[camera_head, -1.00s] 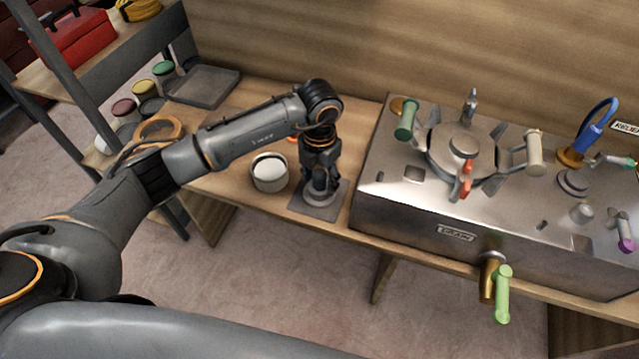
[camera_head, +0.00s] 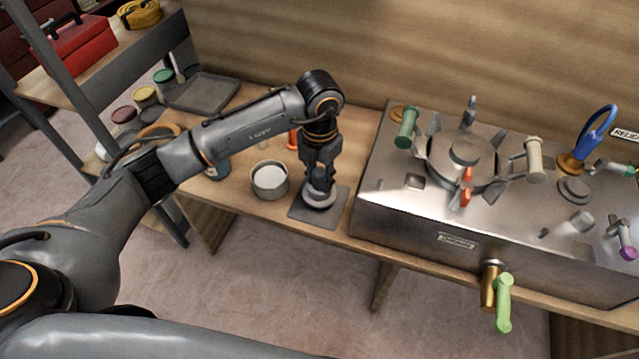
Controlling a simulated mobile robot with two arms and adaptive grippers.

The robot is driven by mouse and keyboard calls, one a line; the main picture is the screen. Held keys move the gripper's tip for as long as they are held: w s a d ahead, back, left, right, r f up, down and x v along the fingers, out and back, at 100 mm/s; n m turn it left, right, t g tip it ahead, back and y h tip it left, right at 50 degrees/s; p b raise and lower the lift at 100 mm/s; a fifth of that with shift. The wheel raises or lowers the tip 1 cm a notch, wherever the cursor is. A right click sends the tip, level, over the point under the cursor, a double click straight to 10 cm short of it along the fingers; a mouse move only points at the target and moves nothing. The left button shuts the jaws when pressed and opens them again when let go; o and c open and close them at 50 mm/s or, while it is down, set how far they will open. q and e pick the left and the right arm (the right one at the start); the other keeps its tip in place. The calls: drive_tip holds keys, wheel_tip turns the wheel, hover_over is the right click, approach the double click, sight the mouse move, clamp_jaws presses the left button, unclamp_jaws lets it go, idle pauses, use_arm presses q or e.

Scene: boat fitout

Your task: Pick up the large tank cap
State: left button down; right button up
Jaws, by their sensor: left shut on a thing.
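The large tank cap (camera_head: 320,202) is a round grey metal disc over a dark square mat (camera_head: 312,217) on the wooden bench. My left gripper (camera_head: 319,188) points down from above and is shut on the cap. The fingers hide the cap's upper middle. I cannot tell for sure whether the cap is clear of the mat or still touching it. My right gripper is not in view.
A steel tank (camera_head: 400,210) with valves and coloured handles stands close to the right. A white-filled round container (camera_head: 270,182) sits just left of the mat. A grey tray (camera_head: 203,92) and a shelf with a red toolbox (camera_head: 75,45) are at the left.

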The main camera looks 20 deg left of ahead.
use_arm(q)
drive_tip(key=s+d+r, duration=0.2)
drive_tip(key=s+r, duration=0.3)
drive_tip(key=s, duration=0.1)
drive_tip(key=s+d+r+b, duration=0.1)
drive_tip(key=s+d+r, duration=0.2)
drive_tip(key=s, duration=0.3)
drive_tip(key=shift+s+d+r, duration=0.25)
drive_tip(key=shift+s+r, duration=0.15)
drive_tip(key=shift+r, duration=0.45)
